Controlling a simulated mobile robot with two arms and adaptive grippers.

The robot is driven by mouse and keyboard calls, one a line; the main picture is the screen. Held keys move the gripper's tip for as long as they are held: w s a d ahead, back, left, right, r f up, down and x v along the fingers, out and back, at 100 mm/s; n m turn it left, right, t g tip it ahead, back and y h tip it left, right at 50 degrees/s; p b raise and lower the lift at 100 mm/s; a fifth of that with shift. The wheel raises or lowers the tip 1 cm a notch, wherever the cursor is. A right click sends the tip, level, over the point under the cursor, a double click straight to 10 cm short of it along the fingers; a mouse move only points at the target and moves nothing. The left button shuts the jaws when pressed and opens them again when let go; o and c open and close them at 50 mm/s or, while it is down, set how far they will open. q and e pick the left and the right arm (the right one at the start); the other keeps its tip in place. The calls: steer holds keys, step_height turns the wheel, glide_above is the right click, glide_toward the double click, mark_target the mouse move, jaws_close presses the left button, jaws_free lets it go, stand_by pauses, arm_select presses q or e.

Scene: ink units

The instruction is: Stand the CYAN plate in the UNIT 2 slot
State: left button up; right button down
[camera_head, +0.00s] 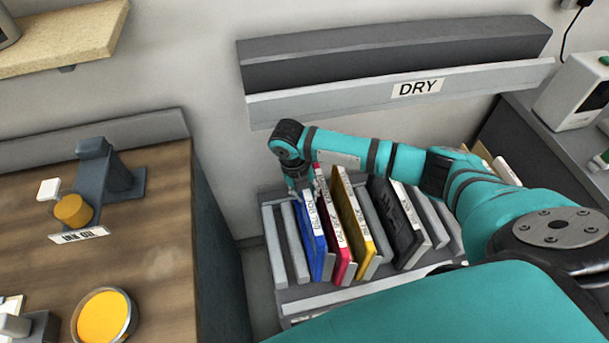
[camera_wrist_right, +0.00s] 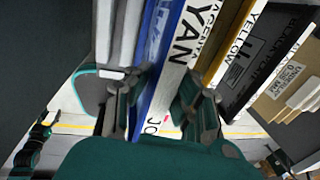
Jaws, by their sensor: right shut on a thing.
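The CYAN plate (camera_head: 311,240) is a blue plate with a white lettered edge, upright in the grey rack. My right gripper (camera_head: 299,186) is at its far upper end and shut on it. In the right wrist view the fingers of my right gripper (camera_wrist_right: 160,92) lie on both sides of the CYAN plate (camera_wrist_right: 165,62), whose edge reads "YAN". I cannot tell whether it is raised off the rack floor. My left gripper is not in view. No UNIT 2 slot shows in either view.
The magenta plate (camera_head: 335,240), yellow plate (camera_head: 352,215) and black plate (camera_head: 393,220) stand close by in the rack (camera_head: 288,297). A grey shelf labelled DRY (camera_head: 410,88) hangs above. A wooden counter (camera_head: 150,230) with an ink dish (camera_head: 103,316) is at left.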

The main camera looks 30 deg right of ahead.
steer(key=shift+f+b, duration=0.35)
steer(key=shift+b, duration=0.05)
steer(key=shift+s+a+f+b, duration=0.1)
steer(key=shift+f+b, duration=0.15)
steer(key=shift+b, duration=0.05)
arm_select(q)
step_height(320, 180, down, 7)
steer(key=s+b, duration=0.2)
steer(key=b, duration=0.3)
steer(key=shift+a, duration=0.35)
arm_select(e)
step_height(320, 180, down, 9)
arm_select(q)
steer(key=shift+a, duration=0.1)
arm_select(e)
steer(key=shift+f, duration=0.35)
steer(key=c, duration=1.1)
jaws_free()
steer(key=r, duration=0.4)
steer(key=a+r, duration=0.1)
steer(key=r, duration=0.3)
steer(key=a+r, duration=0.1)
steer(key=r, duration=0.2)
steer(key=shift+w+r, duration=0.3)
steer(key=shift+r, duration=0.1)
